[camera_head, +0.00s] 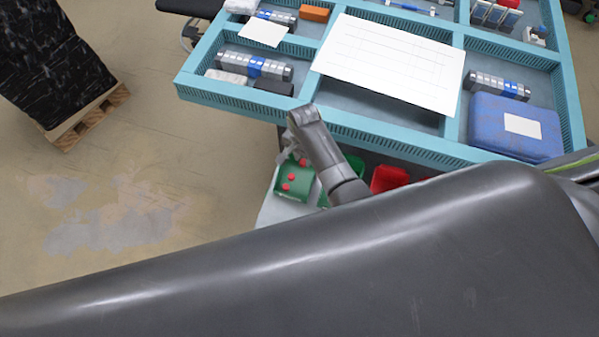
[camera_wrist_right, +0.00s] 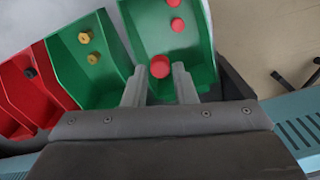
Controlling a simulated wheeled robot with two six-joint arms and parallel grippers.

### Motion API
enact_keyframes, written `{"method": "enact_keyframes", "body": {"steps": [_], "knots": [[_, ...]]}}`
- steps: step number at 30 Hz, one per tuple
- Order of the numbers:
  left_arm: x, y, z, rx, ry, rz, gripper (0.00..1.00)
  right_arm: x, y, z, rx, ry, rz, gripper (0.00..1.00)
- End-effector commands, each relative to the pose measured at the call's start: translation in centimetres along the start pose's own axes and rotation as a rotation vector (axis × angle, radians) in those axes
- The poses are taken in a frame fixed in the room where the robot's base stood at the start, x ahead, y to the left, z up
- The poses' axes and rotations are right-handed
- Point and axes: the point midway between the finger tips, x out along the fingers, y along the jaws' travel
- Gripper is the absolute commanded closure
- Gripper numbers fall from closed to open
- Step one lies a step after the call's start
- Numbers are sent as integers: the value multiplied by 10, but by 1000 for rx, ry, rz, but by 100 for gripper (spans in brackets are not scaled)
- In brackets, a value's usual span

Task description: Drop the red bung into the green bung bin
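The green bung bin (camera_wrist_right: 150,30) holds red bungs and lies below my right gripper (camera_wrist_right: 158,78). In the wrist view, one red bung (camera_wrist_right: 160,67) shows between the open fingertips, with a gap on both sides. It looks larger than the other two red bungs (camera_wrist_right: 178,25); I cannot tell whether it rests in the bin or is above its floor. In the head view, my right gripper (camera_head: 287,152) is over the bin's far left edge, and the green bin (camera_head: 305,198) shows three red bungs (camera_head: 292,177). My left gripper is out of view.
The blue-framed table (camera_head: 400,147) with a white sheet (camera_head: 390,62), grey-blue socket strips (camera_head: 255,66) and a blue box (camera_head: 515,125) lies behind. Open floor is at left.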

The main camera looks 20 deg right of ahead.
Motion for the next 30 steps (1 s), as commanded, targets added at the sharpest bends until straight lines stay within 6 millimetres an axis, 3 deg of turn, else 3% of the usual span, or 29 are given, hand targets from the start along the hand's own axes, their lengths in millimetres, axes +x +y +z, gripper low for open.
{"method": "enact_keyframes", "body": {"steps": [1, 4, 16, 24, 30], "knots": [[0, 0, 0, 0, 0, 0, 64, 0, 0, 0, 0, 0, 0, 68], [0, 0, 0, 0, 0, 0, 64, 0, 0, 0, 0, 0, 0, 56], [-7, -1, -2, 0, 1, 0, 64, -7, 0, 0, 0, 0, 0, 56], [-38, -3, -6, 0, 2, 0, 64, -36, 0, 0, 0, 0, 0, 56], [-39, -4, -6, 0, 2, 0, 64, -70, -1, 0, 0, 2, -4, 56]]}}
